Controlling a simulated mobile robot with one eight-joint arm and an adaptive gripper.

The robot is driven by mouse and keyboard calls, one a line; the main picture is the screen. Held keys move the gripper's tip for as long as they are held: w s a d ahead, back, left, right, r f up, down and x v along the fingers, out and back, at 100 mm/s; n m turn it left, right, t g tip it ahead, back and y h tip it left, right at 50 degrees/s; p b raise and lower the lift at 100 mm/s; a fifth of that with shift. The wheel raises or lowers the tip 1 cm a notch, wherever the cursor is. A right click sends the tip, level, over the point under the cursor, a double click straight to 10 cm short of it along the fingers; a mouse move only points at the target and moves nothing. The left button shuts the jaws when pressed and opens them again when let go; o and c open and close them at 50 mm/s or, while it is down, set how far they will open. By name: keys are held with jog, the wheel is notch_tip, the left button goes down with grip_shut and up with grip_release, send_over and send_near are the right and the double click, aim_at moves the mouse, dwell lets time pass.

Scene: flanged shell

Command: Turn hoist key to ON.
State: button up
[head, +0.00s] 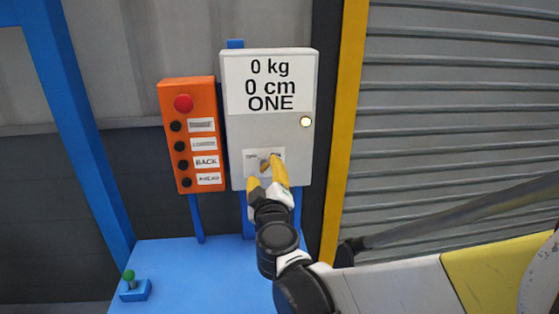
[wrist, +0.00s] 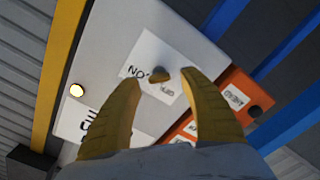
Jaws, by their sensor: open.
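The hoist key (head: 264,165) is a small brownish knob on a white label with OFF at its left and ON at its right, low on the grey control box (head: 236,140). In the wrist view the key (wrist: 160,73) shows between and just beyond the fingertips, with ON readable beside it. The key's exact angle is too small to tell. My gripper (head: 264,172) is open, its two yellow fingers on either side of the key in the head view. In the wrist view my gripper (wrist: 168,88) frames the label (wrist: 150,55). Contact with the key cannot be told.
The box display (head: 268,83) reads 0 kg, 0 cm, ONE, with a lit round lamp (head: 306,122) below right. An orange button panel (head: 188,130) with a red button stands close at left. A blue surface (head: 190,270) with a green-knobbed lever (head: 130,280) lies below.

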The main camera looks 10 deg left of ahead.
jog(key=v, duration=1)
jog(key=shift+s, duration=0.15)
jog(key=shift+d, duration=0.1)
